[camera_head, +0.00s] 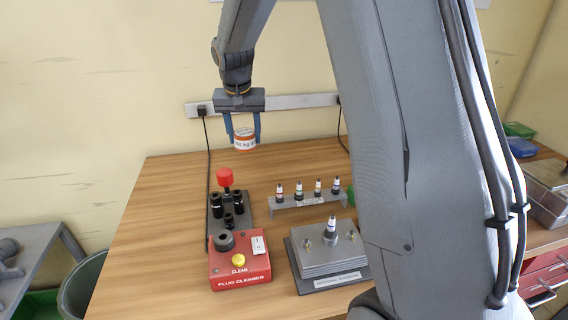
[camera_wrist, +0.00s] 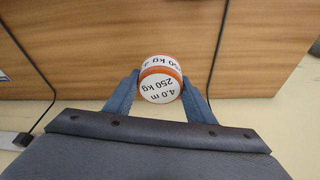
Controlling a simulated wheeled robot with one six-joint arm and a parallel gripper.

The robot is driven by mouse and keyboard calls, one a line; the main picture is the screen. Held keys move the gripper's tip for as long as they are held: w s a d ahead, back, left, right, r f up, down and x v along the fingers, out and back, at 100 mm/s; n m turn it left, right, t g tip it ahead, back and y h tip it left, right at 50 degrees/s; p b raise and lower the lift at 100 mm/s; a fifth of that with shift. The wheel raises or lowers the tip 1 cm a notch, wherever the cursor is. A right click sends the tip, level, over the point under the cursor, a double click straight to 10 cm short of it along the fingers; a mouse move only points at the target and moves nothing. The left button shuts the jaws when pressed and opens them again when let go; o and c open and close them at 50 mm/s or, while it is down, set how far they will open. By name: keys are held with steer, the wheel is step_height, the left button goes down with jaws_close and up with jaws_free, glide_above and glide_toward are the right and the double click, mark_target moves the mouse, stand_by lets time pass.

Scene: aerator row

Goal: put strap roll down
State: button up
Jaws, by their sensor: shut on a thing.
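The strap roll (camera_head: 245,137) is a small white cylinder with orange bands. In the wrist view the strap roll (camera_wrist: 160,82) shows its printed end, reading "4.0 m 250 kg". My gripper (camera_head: 243,138) has its blue fingers shut on the roll, one on each side. It holds the roll in the air, in front of the wall above the back of the wooden table (camera_head: 150,215). In the wrist view the gripper (camera_wrist: 158,88) also has the roll between its fingertips, with wood behind it.
A red plug cleaner (camera_head: 240,268) stands on the table, with a red-topped holder (camera_head: 225,178) behind it. A rack of spark plugs (camera_head: 308,200) and a grey block (camera_head: 330,262) stand to the right. The table's left part is bare. Cables run down the wall.

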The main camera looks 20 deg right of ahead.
mark_target(243, 137)
step_height(243, 137, down, 10)
steer(key=shift+r+p, duration=0.25)
steer(key=shift+p, duration=0.85)
steer(key=shift+f, duration=0.15)
steer(key=o, duration=1.2)
steer(key=b+v, duration=0.3)
steer(key=v, duration=0.9)
steer(key=shift+r, duration=0.3)
